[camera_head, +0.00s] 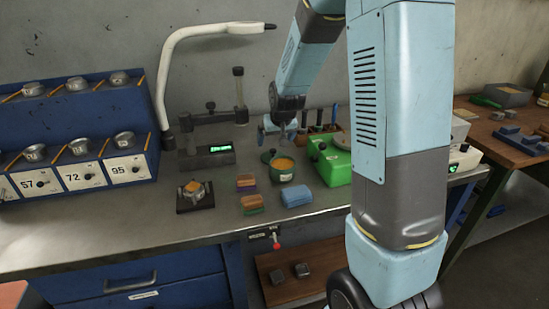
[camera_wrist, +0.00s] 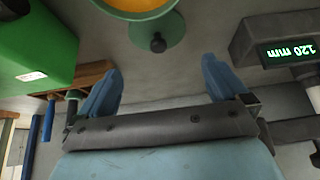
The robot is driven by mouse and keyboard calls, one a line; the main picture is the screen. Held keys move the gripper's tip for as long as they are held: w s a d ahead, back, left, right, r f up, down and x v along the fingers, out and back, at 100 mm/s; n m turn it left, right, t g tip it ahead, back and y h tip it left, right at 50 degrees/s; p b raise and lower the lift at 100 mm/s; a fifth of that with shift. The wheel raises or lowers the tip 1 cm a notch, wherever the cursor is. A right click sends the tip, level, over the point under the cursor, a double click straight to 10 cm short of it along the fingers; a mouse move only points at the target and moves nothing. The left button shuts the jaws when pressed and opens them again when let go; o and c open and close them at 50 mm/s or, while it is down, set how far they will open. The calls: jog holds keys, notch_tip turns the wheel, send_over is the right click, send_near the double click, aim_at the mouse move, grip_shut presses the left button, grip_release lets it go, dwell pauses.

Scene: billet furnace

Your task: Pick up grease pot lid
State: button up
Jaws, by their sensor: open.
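The grease pot (camera_head: 282,173) is a green open pot with orange grease inside, standing on the grey bench. The pot also shows at the top edge of the wrist view (camera_wrist: 178,25). The grease pot lid (camera_head: 267,157) seems to be the green piece with a dark knob just behind and left of the pot. My gripper (camera_head: 277,133) is open and empty, above and behind the pot. Its two blue fingers (camera_wrist: 163,82) are spread wide, with the knob beyond them.
A green box (camera_head: 329,160) stands close right of the pot. A gauge stand with a lit display (camera_head: 207,157) is to the left. Coloured blocks (camera_head: 247,182) and a blue block (camera_head: 296,196) lie in front. Free bench shows at front left.

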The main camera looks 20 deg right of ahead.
aim_at(273, 150)
jog(key=shift+x, duration=4.2)
jog(key=shift+s+d, duration=0.1)
jog(key=shift+s, duration=0.05)
jog(key=shift+c, duration=0.4)
jog(key=c, duration=0.6)
